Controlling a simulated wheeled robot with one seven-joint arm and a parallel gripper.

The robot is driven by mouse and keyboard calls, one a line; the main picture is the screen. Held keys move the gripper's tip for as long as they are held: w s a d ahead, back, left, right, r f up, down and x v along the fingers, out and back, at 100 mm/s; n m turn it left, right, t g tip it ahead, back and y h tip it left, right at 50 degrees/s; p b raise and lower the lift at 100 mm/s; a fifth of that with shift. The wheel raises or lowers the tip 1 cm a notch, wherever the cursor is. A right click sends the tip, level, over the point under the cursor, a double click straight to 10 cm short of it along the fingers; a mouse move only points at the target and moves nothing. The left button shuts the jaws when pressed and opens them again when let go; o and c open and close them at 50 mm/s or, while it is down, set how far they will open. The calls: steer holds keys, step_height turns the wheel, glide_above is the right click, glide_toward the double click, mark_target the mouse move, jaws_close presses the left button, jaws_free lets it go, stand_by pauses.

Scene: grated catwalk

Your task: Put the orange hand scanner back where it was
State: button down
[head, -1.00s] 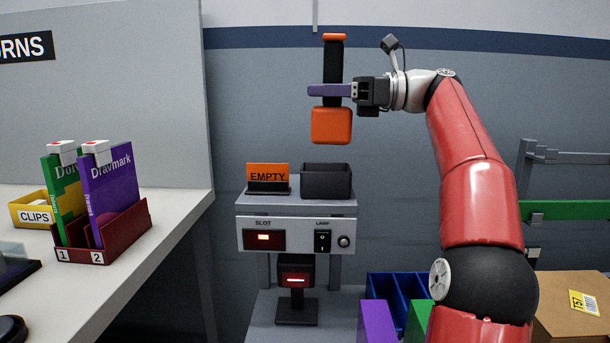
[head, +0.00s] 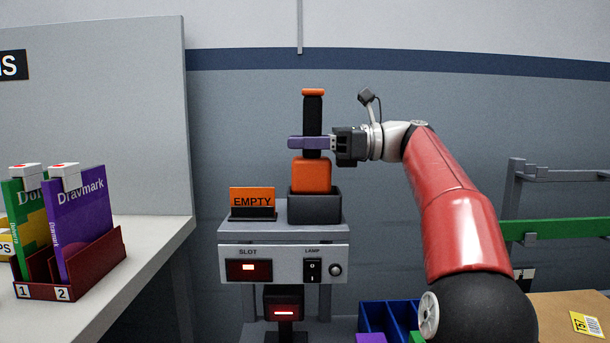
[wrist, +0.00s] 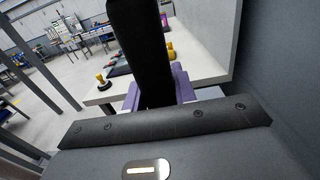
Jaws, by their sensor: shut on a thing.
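The orange hand scanner (head: 311,174) is upright, with its black handle (head: 313,113) and orange end cap at the top. My gripper (head: 312,143) is shut on the handle, its purple fingers across the lower handle just above the orange body. The lower part of the orange body is hidden inside the dark open-topped holder (head: 315,210) on the grey stand. I cannot tell whether it rests on the holder's floor. In the wrist view the black handle (wrist: 142,50) rises between the purple fingers (wrist: 158,97).
An orange EMPTY sign (head: 252,198) stands just left of the holder. Below is a panel (head: 284,263) with a lit SLOT window and a LAMP switch. A second scanner-like device (head: 284,302) sits under it. A counter with a binder rack (head: 95,262) is at left; blue bins (head: 385,318) are lower right.

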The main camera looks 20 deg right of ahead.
mark_target(304, 167)
steer(key=shift+f, duration=1.85)
steer(key=shift+f, duration=0.1)
steer(key=shift+f, duration=0.15)
steer(key=c, duration=1.1)
jaws_free()
steer(key=shift+f+b, duration=0.15)
steer(key=shift+b, duration=0.5)
steer(key=v, duration=0.2)
steer(key=p+v, duration=0.1)
steer(key=v, duration=0.1)
steer(key=r+v, duration=0.1)
steer(key=v, duration=0.1)
steer(key=shift+w+d, duration=0.25)
steer(key=shift+d, duration=0.15)
steer(key=shift+s+d+p, duration=0.3)
steer(key=shift+d, duration=0.35)
